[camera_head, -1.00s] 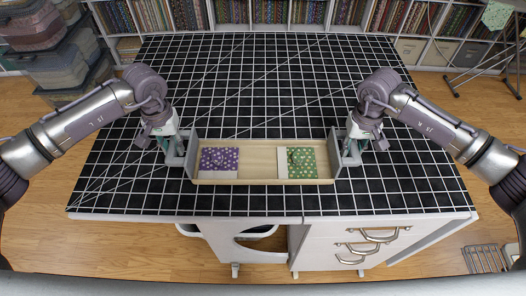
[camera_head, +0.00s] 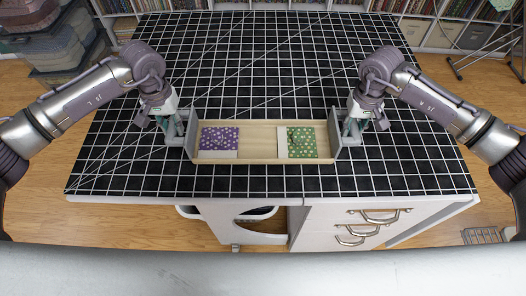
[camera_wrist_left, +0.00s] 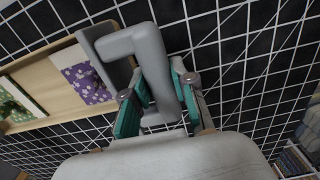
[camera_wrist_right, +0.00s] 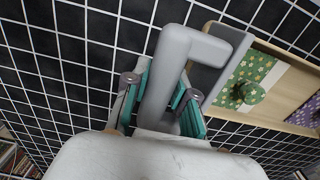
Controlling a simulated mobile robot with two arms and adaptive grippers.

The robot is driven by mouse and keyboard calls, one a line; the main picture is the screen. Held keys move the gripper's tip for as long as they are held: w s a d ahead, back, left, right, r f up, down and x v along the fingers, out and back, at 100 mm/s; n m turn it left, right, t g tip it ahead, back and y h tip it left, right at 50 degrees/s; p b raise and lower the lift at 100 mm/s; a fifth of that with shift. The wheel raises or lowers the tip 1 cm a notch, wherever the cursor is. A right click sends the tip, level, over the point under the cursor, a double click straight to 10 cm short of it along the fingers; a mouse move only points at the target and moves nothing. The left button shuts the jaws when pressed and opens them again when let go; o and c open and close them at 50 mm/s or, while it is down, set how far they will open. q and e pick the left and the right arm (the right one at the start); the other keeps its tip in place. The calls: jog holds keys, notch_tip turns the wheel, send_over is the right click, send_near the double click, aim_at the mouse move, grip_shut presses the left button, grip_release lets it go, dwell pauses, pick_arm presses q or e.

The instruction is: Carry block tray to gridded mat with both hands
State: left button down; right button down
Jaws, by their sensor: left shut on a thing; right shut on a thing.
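The block tray (camera_head: 262,137) is a shallow wooden tray with grey end handles. It is over the black gridded mat (camera_head: 260,60); I cannot tell whether it touches it. A purple fabric block (camera_head: 219,138) lies at its left and a green one (camera_head: 301,141) at its right. My left gripper (camera_head: 176,133) is shut on the left handle, seen in the left wrist view (camera_wrist_left: 150,60). My right gripper (camera_head: 352,129) is shut on the right handle, seen in the right wrist view (camera_wrist_right: 170,75). A round green thing (camera_wrist_right: 248,92) sits on the green block.
The mat covers a white table with drawers (camera_head: 365,225) at its front. Much of the mat beyond the tray is clear. Shelves of fabric (camera_head: 440,28) stand behind, and stacked bins (camera_head: 50,45) stand at the back left.

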pick_arm(q)
jog(key=shift+f+b, duration=0.35)
jog(key=shift+f, duration=0.15)
pick_arm(e)
jog(key=shift+f, duration=0.45)
pick_arm(q)
jog(key=shift+w+f+b, duration=0.1)
jog(key=shift+f+b, duration=0.45)
jog(key=shift+f, duration=0.05)
pick_arm(e)
jog(key=shift+w+f, duration=0.1)
jog(key=shift+f, duration=0.55)
pick_arm(q)
jog(key=shift+f+b, duration=0.7)
jog(key=shift+b, duration=0.05)
pick_arm(e)
jog(key=shift+f, duration=0.7)
pick_arm(q)
jog(key=c, duration=0.9)
grip_release()
jog(key=shift+c, duration=0.2)
pick_arm(e)
jog(key=c, duration=0.9)
grip_release()
jog(key=shift+c, duration=0.2)
jog(key=shift+r, duration=0.1)
